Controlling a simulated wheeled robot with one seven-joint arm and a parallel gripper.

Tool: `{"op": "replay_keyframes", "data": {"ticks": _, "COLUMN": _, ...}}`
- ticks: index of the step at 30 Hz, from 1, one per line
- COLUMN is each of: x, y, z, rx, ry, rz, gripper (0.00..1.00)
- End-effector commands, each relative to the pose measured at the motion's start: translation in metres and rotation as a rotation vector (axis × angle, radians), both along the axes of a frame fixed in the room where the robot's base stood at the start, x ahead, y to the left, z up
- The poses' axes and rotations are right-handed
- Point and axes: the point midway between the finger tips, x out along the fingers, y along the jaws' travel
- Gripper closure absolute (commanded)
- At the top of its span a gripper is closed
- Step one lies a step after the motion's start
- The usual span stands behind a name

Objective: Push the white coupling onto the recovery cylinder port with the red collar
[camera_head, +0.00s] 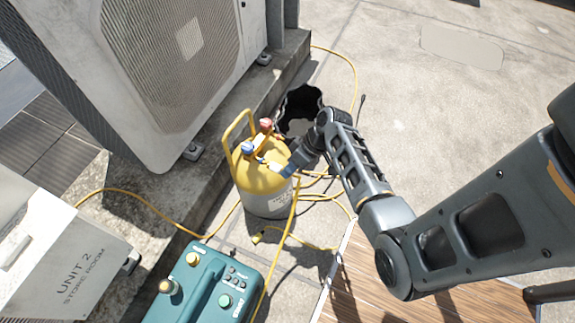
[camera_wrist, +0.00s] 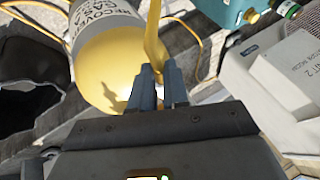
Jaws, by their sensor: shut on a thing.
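The yellow recovery cylinder (camera_head: 262,176) stands upright on the roof, with a red-collared port (camera_head: 266,124) and a blue one (camera_head: 247,147) on top. My gripper (camera_head: 284,169) is at the near right of the cylinder top, lower in the picture than the red collar and apart from it. It is shut on the white coupling (camera_head: 274,167), which shows only as a small pale piece at the fingertips. In the wrist view the fingers (camera_wrist: 160,82) stand before the yellow cylinder (camera_wrist: 112,65); they hide most of the coupling, and the red collar cannot be made out.
A yellow handle (camera_head: 228,143) rises at the cylinder's left. A dark open bucket (camera_head: 302,100) stands behind. Yellow hoses (camera_head: 140,196) cross the ground. A teal machine (camera_head: 205,285) is in front, a condenser (camera_head: 165,60) behind left. Concrete at the upper right is mostly clear.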

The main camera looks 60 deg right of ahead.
Motion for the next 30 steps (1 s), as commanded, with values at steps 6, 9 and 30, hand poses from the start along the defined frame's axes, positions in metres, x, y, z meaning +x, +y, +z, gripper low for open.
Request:
{"op": "replay_keyframes", "data": {"ticks": 6, "x": -0.008, "y": 0.001, "z": 0.001, "rx": 0.001, "ry": 0.001, "rz": 0.0, "gripper": 1.0}}
{"op": "replay_keyframes", "data": {"ticks": 9, "x": -0.012, "y": 0.001, "z": 0.001, "rx": 0.001, "ry": 0.0, "rz": 0.0, "gripper": 1.0}}
{"op": "replay_keyframes", "data": {"ticks": 30, "x": -0.029, "y": 0.002, "z": 0.0, "rx": 0.0, "ry": 0.001, "rz": 0.0, "gripper": 1.0}}
